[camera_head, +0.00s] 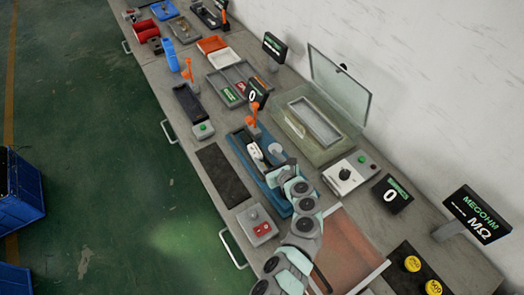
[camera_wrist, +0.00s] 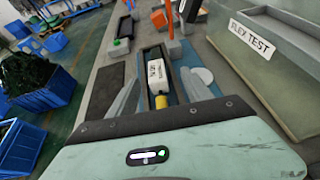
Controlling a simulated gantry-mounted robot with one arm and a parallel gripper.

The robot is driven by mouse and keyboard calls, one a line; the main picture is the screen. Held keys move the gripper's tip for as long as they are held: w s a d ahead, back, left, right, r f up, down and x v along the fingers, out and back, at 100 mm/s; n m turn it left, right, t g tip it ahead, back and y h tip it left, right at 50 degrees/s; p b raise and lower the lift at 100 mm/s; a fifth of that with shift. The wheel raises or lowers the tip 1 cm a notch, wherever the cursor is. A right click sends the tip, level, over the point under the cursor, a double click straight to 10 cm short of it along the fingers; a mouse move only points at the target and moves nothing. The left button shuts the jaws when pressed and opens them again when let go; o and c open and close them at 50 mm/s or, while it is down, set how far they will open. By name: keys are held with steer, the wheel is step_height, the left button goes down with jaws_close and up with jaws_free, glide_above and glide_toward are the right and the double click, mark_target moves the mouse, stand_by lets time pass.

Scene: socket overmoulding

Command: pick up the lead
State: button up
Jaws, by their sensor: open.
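A white piece with a printed label (camera_wrist: 156,82), which I take to be the lead, lies in a narrow blue tray-like fixture (camera_head: 272,188). In the wrist view it has a dark part at its far end and a yellow part at its near end. In the head view the white piece (camera_head: 253,152) shows just left of my gripper (camera_head: 268,154). In the wrist view my gripper (camera_wrist: 158,88) is open, with one grey finger on each side of the piece. I cannot tell whether the fingers touch it.
An orange clamp (camera_head: 253,115) stands at the fixture's far end. A glass-lidded box (camera_head: 308,122) stands to the right, with a knob box (camera_head: 343,177) nearer. A dark mat (camera_head: 223,174) and a red-buttoned box (camera_head: 257,224) lie to the left.

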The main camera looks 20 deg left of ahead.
mark_target(254, 148)
steer(key=b+x, duration=0.1)
steer(key=x, duration=0.3)
steer(key=shift+s+a+f, duration=0.1)
steer(key=shift+s+a, duration=0.1)
steer(key=shift+w+a+f+b, duration=0.15)
steer(key=shift+w+a+b, duration=0.2)
steer(key=shift+w+b, duration=0.1)
steer(key=b+x, duration=0.2)
steer(key=x, duration=0.1)
steer(key=b+x, duration=0.1)
steer(key=shift+s+a+f+b, duration=0.1)
steer(key=shift+a+f+b, duration=0.2)
steer(key=shift+f+b, duration=0.15)
steer(key=shift+w+a, duration=0.25)
steer(key=shift+w, duration=0.05)
jaws_close()
